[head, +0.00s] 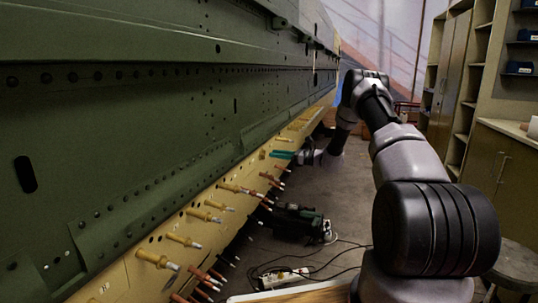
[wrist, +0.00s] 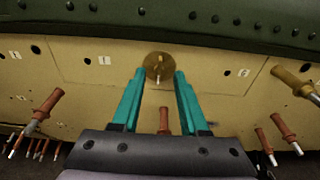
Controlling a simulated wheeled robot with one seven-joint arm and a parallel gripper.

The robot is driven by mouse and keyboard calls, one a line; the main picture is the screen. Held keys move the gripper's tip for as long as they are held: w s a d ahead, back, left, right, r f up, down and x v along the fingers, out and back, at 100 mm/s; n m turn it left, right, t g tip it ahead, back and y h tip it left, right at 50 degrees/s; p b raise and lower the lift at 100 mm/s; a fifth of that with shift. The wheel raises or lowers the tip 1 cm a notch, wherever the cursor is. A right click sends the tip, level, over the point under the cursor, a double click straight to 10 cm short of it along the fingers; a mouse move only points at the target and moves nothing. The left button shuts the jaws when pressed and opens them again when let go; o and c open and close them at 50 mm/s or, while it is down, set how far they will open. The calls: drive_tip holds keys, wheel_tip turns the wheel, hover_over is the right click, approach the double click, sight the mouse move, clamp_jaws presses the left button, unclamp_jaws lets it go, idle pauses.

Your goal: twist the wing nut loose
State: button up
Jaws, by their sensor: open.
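The wing nut (wrist: 159,67) shows in the wrist view as a brass-coloured round piece with a pale pin at its middle, on the yellow panel (wrist: 210,85). My gripper (wrist: 160,73) has two teal fingers, open and empty, their tips to the left and right of the wing nut. A gap shows on each side, and I cannot tell how far the tips are from the panel. In the head view my gripper (head: 273,154) points left at the yellow strip below the green skin; the wing nut is too small to make out clearly there.
Copper-coloured fasteners (wrist: 285,127) and a brass one (wrist: 291,80) stick out around my gripper. A row of brass pins (head: 205,215) lines the strip. A dark machine (head: 297,223) and a power strip with cables (head: 285,277) lie on the floor. Cabinets (head: 490,165) stand right.

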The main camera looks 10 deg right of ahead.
sight(263, 154)
drive_tip(key=shift+x, duration=1.95)
clamp_jaws()
